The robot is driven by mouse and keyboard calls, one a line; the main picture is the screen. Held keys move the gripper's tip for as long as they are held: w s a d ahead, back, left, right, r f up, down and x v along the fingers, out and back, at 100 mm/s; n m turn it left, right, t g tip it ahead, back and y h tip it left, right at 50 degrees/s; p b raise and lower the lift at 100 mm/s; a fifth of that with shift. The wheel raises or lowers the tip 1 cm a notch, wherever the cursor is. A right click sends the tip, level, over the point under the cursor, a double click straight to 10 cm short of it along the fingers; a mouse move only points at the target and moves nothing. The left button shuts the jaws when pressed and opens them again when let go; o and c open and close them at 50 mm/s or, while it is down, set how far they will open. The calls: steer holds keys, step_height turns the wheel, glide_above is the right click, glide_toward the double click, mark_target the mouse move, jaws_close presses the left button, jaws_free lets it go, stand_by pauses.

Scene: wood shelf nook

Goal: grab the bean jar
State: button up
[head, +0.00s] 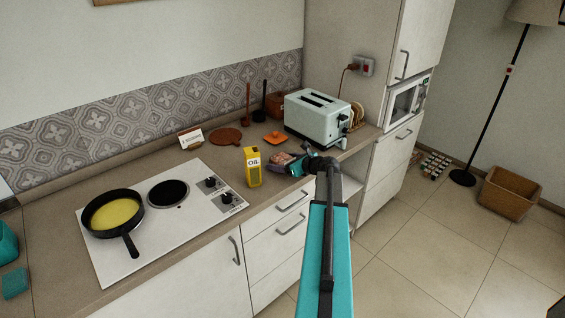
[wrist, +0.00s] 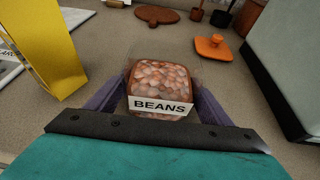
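The bean jar (wrist: 160,80) is a clear squarish jar of brown-pink beans with a white BEANS label, between the two purple fingers of my gripper (wrist: 161,88) in the wrist view. One finger lies along each side, very close to the glass; I cannot tell whether they press on it. The jar's lower part is hidden behind the gripper body. In the head view the jar (head: 281,158) is small, on the counter near its front edge, with my gripper (head: 296,166) at it.
A yellow oil carton (head: 253,168) stands close left of the jar. A pale toaster (head: 318,117) stands behind right. An orange lid (head: 275,138) lies behind the jar, with a round brown board (head: 226,136) farther left. A pan (head: 112,214) sits on the stove.

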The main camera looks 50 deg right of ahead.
mark_target(275, 153)
steer(key=c, duration=1)
steer(key=shift+c, duration=0.2)
steer(key=shift+r, duration=0.35)
steer(key=shift+r+b, duration=0.7)
steer(key=shift+r, duration=0.75)
steer(key=s+a+r+b, duration=0.1)
steer(key=s+a+b, duration=0.2)
steer(key=s, duration=1.1)
steer(key=shift+s+a+r+b, duration=0.2)
steer(key=shift+s+a+b, duration=0.2)
steer(key=shift+a, duration=0.6)
steer(key=shift+s, duration=0.15)
